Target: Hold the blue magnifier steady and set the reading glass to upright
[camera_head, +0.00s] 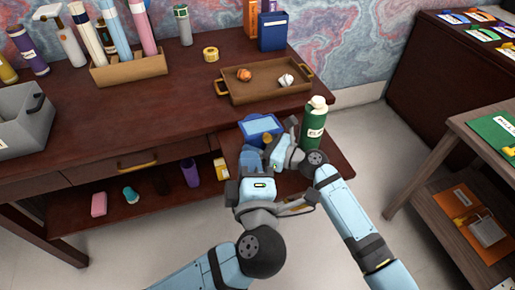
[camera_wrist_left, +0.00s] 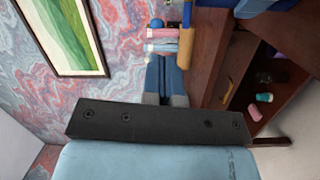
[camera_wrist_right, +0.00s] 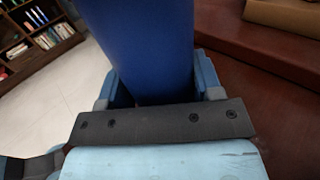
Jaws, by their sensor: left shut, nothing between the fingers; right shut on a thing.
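A blue object (camera_head: 262,124), which I take for the blue magnifier, is at the desk's front right, over the lower ledge. My right gripper (camera_head: 268,141) is shut on it. In the right wrist view a large, smooth dark blue body (camera_wrist_right: 140,45) fills the space between the right fingers. My left gripper (camera_head: 251,154) is shut and empty, just in front of the blue object. In the left wrist view its fingers (camera_wrist_left: 166,78) are together with nothing between them. The grippers partly hide the blue object. I cannot clearly make out the glass or its tilt.
A green bottle (camera_head: 314,124) stands close right of my right gripper. A brown tray (camera_head: 262,98) with two small items lies behind. A yellow box (camera_head: 221,169) and a purple cup (camera_head: 190,172) are on the lower shelf. The desk's middle left (camera_head: 130,115) is clear.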

